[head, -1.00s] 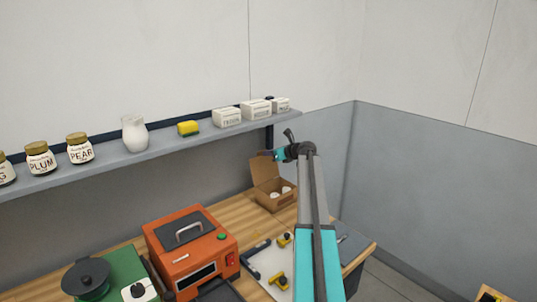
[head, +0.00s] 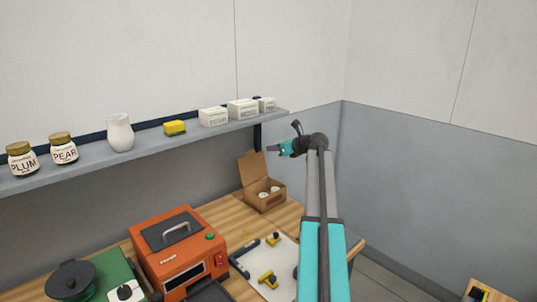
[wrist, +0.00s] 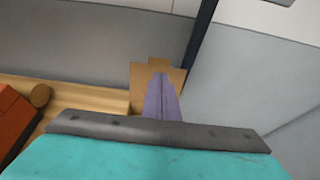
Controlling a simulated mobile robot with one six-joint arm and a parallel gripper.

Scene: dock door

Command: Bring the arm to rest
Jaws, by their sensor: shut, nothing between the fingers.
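My gripper (head: 283,149) is at the end of my raised arm, in the right half of the head view. It is above the workbench, near the open cardboard box. In the wrist view its purple fingers (wrist: 161,97) are together with nothing between them. The cardboard box (head: 273,198) stands on the bench with its lid up and white items inside. In the wrist view the box (wrist: 141,73) is partly hidden behind the fingers.
A grey shelf (head: 190,140) holds jars, a white vase, a yellow sponge and white boxes. On the wooden bench (head: 232,215) are an orange machine (head: 180,255) and a white board (head: 279,253) with yellow-handled pieces. Open air lies to the right, before the grey wall.

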